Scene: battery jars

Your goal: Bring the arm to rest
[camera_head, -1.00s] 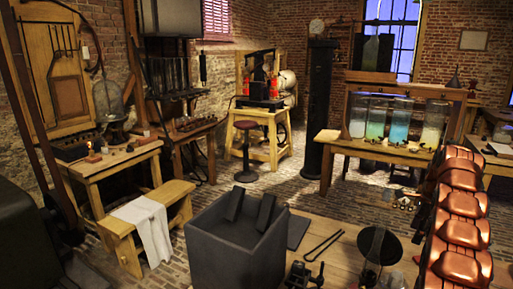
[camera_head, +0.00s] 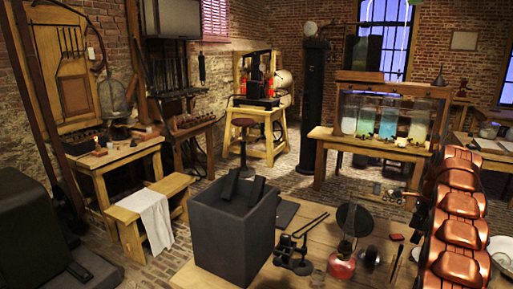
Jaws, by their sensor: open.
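My gripper does not show in the head view, so its jaws and anything between them are out of sight. The battery jars (camera_head: 388,124) stand in a row in a wooden frame (camera_head: 376,77) on a wooden table (camera_head: 323,146) at the back right. Their contents look pale, greenish and blue.
A dark open box (camera_head: 228,232) holding dark slabs stands on the near wooden tabletop (camera_head: 222,279). Black metal fittings (camera_head: 290,254), a round dark disc (camera_head: 355,219) and a red-based item (camera_head: 341,267) stand right of it. A bench (camera_head: 128,226) with white cloth stands left.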

